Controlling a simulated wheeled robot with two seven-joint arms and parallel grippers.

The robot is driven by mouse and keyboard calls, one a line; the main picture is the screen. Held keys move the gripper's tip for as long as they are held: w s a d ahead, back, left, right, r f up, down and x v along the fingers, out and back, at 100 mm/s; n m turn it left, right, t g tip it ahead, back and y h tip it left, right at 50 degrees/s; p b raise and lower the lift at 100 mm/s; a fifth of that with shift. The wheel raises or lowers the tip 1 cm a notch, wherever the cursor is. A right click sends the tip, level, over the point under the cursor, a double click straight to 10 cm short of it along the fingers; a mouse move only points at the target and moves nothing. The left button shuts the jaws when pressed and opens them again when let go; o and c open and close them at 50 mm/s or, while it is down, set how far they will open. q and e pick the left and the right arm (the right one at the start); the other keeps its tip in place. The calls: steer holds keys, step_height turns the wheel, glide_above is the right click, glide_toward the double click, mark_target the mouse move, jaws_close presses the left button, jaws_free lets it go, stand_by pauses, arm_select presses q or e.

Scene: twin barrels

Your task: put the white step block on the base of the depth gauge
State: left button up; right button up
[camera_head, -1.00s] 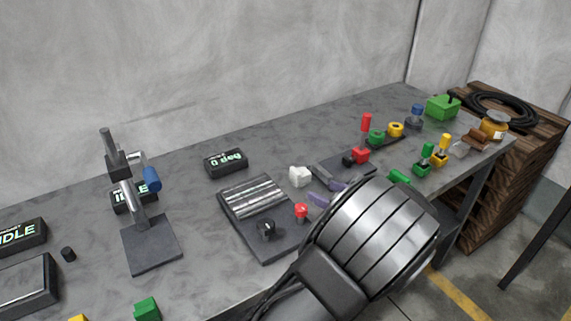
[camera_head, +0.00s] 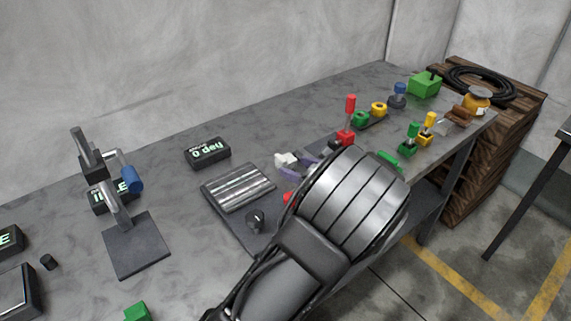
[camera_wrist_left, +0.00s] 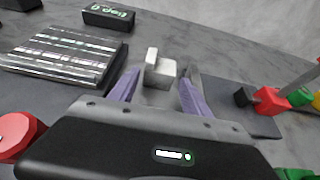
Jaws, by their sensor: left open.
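The white step block (camera_head: 285,160) stands on the grey bench, partly hidden by my gripper in the head view. In the left wrist view the block (camera_wrist_left: 159,70) sits between and just beyond the purple fingertips. My left gripper (camera_head: 296,168) is open, with a finger on each side of the block's near end; contact cannot be told. It also shows in the left wrist view (camera_wrist_left: 158,80). What looks like the depth gauge is a stand at the left with a post, a blue cylinder (camera_head: 131,179) and a flat dark base (camera_head: 137,246). The base is bare. My right gripper is out of view.
A ribbed metal plate (camera_head: 238,187) with a black knob lies left of my gripper, a small display (camera_head: 207,152) behind it. A red-handled fixture (camera_head: 348,120) and green and yellow pieces stand to the right. Bare bench lies between stand and plate.

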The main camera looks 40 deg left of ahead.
mark_target(291, 165)
arm_select(q)
steer(key=shift+x, duration=2.65)
steer(key=shift+s+r, duration=0.15)
steer(key=shift+r, duration=0.05)
jaws_close()
